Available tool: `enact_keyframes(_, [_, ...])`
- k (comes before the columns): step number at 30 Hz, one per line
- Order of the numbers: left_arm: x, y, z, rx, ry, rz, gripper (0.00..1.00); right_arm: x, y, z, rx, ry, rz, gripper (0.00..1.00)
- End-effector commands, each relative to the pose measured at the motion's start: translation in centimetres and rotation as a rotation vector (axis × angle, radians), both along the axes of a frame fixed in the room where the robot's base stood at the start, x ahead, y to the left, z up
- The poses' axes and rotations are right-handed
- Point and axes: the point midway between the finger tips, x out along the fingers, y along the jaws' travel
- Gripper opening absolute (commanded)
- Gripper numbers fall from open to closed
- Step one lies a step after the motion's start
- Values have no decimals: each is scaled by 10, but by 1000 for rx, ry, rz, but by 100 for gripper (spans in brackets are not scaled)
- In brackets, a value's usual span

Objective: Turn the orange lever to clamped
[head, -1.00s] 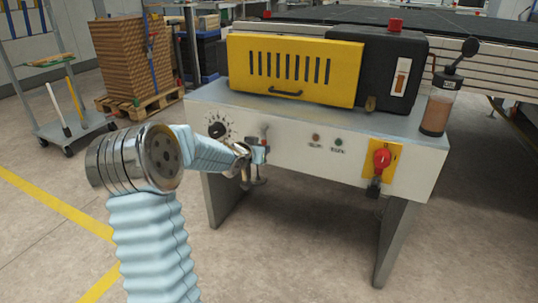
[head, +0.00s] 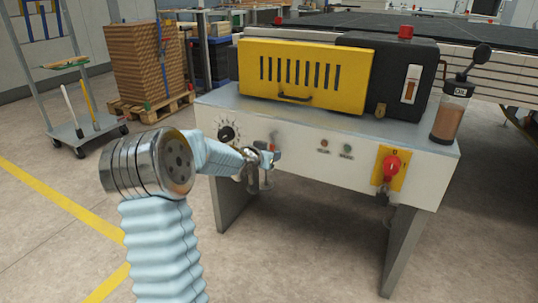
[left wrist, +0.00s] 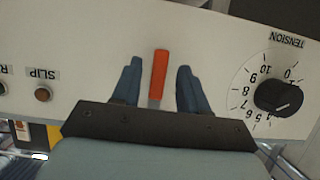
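The orange lever (left wrist: 159,73) shows in the left wrist view as an upright orange bar on the white front panel, its grey lower end partly hidden by the gripper's dark body. My left gripper (left wrist: 159,70) is open, with one blue-grey finger on each side of the lever. A gap shows on both sides, so neither finger visibly touches it. In the head view my left gripper (head: 266,158) is at the panel, right of the tension knob, and mostly hides the lever. My right gripper is in neither view.
The tension dial (left wrist: 278,96) and the slip button (left wrist: 42,94) flank the lever. Further right on the panel is a red switch on a yellow plate (head: 397,179). The yellow slotted guard (head: 300,85) stands above. Open floor lies in front.

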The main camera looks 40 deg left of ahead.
Motion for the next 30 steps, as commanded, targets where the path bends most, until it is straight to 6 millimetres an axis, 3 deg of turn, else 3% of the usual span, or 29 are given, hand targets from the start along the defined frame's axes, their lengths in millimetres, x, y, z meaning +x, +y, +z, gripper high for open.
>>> enact_keyframes(8, [-11,-2,6,0,-2,1,44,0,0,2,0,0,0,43])
enact_keyframes(21, [-100,-25,46,1,-1,1,44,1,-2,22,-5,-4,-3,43])
enact_keyframes(30, [-124,-31,53,-1,0,0,44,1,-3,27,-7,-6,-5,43])
